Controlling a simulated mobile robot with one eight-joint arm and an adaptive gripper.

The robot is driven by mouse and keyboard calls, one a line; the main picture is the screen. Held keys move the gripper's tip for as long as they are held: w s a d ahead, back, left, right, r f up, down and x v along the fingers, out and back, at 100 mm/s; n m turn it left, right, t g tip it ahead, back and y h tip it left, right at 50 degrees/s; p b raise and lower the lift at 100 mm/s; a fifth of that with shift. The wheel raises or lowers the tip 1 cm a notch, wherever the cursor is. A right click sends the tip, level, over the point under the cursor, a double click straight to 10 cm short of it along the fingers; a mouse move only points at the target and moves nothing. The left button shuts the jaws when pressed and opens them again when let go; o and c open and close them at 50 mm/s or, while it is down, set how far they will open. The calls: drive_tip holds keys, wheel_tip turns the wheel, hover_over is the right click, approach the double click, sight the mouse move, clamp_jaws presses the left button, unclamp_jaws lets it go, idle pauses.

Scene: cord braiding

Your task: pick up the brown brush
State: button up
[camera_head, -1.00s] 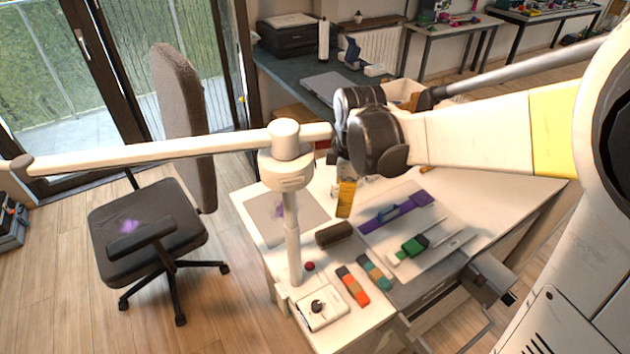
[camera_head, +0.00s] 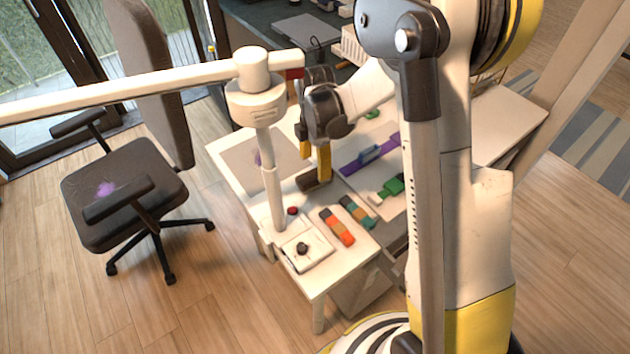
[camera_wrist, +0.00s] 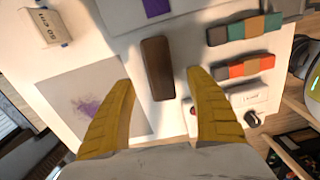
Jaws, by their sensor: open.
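The brown brush (camera_wrist: 158,68) lies on the white table in the wrist view, between and just beyond the tips of my open yellow fingers. My gripper (camera_wrist: 160,78) is open and empty, with a finger on each side of the brush's line. In the head view my gripper (camera_head: 314,165) hangs over the table, its yellow fingers pointing down at the brush (camera_head: 312,181). One finger partly hides the brush there. I cannot tell how far the fingertips are above the table.
A white post lamp-like stand (camera_head: 270,180) rises left of the gripper. Nearby lie coloured strips (camera_head: 337,227), a white box with a black knob (camera_head: 303,248), a red button (camera_head: 293,211), and a grey sheet with a purple mark (camera_wrist: 85,105). Green and purple items lie to the right.

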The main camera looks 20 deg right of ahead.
sight(315, 174)
wheel_tip(315, 174, down, 5)
drive_tip(key=shift+r+b, duration=0.2)
drive_tip(key=shift+b, duration=0.85)
drive_tip(key=shift+r, duration=0.1)
drive_tip(key=shift+c, duration=0.2)
drive_tip(key=c, duration=1.3)
drive_tip(key=r+p, duration=0.1)
drive_tip(key=r, duration=0.1)
drive_tip(key=s+r+p, duration=0.1)
drive_tip(key=r+p, duration=0.1)
drive_tip(key=r, duration=0.1)
drive_tip(key=shift+s+r, duration=0.1)
drive_tip(key=s+r+p, duration=0.1)
drive_tip(key=s+r, duration=0.1)
drive_tip(key=s, duration=0.1)
drive_tip(key=s+r+p, duration=0.1)
drive_tip(key=s+r, duration=0.1)
drive_tip(key=s, duration=0.2)
drive_tip(key=s+r+p, duration=0.1)
drive_tip(key=s, duration=0.2)
drive_tip(key=shift+s+d+r, duration=0.15)
drive_tip(key=shift+s+r, duration=0.1)
drive_tip(key=shift+r, duration=0.15)
